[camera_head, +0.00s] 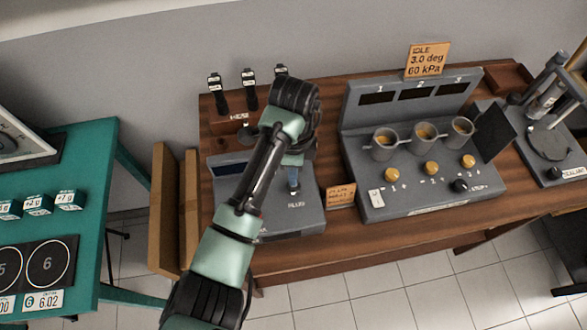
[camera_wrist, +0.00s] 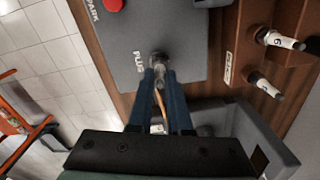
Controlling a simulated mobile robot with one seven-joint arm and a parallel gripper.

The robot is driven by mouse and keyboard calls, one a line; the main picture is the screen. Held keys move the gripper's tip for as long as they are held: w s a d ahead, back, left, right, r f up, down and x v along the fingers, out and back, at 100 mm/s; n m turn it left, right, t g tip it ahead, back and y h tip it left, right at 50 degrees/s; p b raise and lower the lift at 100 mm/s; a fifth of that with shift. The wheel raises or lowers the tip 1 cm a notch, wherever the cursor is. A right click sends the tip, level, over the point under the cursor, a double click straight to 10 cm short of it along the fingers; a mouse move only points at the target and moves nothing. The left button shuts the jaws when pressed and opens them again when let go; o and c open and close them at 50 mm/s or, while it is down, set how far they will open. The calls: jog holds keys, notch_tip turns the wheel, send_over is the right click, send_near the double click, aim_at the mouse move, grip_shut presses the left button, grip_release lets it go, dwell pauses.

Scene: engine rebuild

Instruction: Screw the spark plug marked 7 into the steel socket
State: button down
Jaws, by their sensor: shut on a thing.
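My gripper (camera_head: 293,188) points down over the grey tester (camera_head: 310,216) marked PLUG. In the wrist view its blue fingers (camera_wrist: 160,78) are closed together at the steel socket (camera_wrist: 157,56), beside the word PLUG. They are shut on a slim piece, apparently a spark plug, mostly hidden between them; a pale part (camera_wrist: 158,125) shows between the fingers. I cannot read a 7 on it. The held piece's tip is at or just above the socket; I cannot tell whether it is inside. The arm hides part of the tester in the head view.
Black-capped spark plugs (camera_head: 215,92) stand in a wooden rack (camera_head: 219,122) behind the tester; two show in the wrist view (camera_wrist: 280,40). A grey console (camera_head: 400,190) with three cups is on the right. A red button (camera_wrist: 114,5) is on the tester.

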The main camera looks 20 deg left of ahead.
jog(key=m, duration=1.3)
jog(key=shift+m+b, duration=0.3)
jog(key=shift+m, duration=0.1)
jog(key=m+b, duration=0.1)
jog(key=m, duration=0.3)
jog(key=shift+m, duration=0.3)
jog(key=c, duration=0.8)
grip_release()
jog(key=shift+o, duration=0.2)
jog(key=shift+r, duration=0.1)
jog(key=shift+r+p, duration=3.45)
jog(key=shift+r, duration=0.75)
